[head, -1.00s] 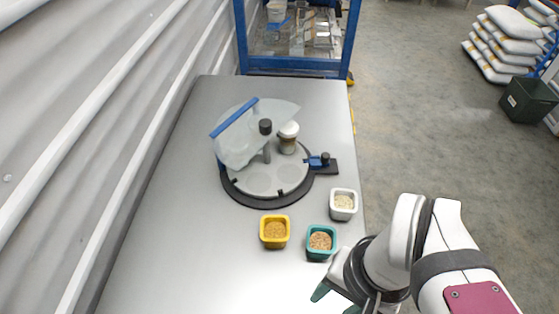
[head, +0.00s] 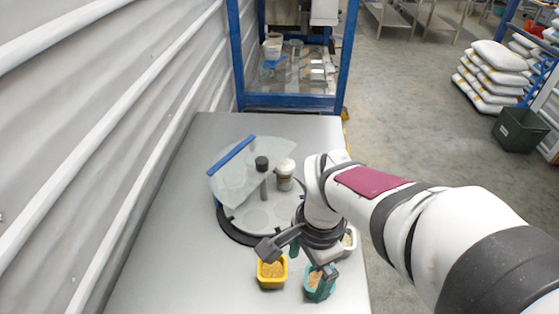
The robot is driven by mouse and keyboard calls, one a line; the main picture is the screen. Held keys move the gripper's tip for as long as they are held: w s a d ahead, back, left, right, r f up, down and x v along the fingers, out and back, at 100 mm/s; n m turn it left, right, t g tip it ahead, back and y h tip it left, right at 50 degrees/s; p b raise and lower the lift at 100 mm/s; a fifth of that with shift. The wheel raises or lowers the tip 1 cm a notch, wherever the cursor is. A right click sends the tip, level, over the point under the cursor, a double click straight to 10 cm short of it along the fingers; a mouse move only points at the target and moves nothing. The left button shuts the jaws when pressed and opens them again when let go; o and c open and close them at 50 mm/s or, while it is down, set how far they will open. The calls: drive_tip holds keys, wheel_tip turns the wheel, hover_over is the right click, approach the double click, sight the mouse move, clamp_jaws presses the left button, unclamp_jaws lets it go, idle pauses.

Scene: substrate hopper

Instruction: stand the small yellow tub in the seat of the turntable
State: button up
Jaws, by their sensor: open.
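The small yellow tub (head: 271,283), filled with tan grains, stands on the table in front of the turntable. The turntable (head: 240,226) is a round grey disc with shallow round seats, a dark rim and a central post. A clear shield with a blue edge (head: 231,157) covers part of it. One finger is just above the yellow tub's back edge, the other over the teal tub. My arm hides the turntable's right side.
A teal tub (head: 319,292) with brownish grains stands right of the yellow one. A white tub (head: 350,241) is partly hidden behind my gripper. The corrugated wall (head: 90,150) runs along the left. The table (head: 165,240) is bare at left.

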drive_tip(key=w+a+f+m, duration=0.5)
drive_tip(key=w+a+f, duration=0.2)
hover_over(272, 268)
drive_tip(key=s, duration=0.2)
drive_tip(key=shift+h, duration=0.3)
drive_tip(key=f, duration=0.9)
drive_tip(key=shift+s+d+f, duration=0.15)
drive_tip(key=shift+s+d, duration=0.05)
drive_tip(key=c, duration=1)
drive_tip(key=shift+r, duration=2.55)
drive_tip(key=shift+w, duration=0.1)
drive_tip(key=w+d+r+m, duration=0.1)
drive_tip(key=w+r+m, duration=0.25)
drive_tip(key=w, duration=0.55)
drive_tip(key=w+d+r+m, duration=0.2)
drive_tip(key=w+r+m, duration=0.15)
drive_tip(key=w, duration=0.65)
drive_tip(key=shift+s+a+f, duration=0.15)
drive_tip(key=shift+f, duration=1.9)
drive_tip(key=shift+s+a+f, duration=0.1)
drive_tip(key=shift+f, duration=1.9)
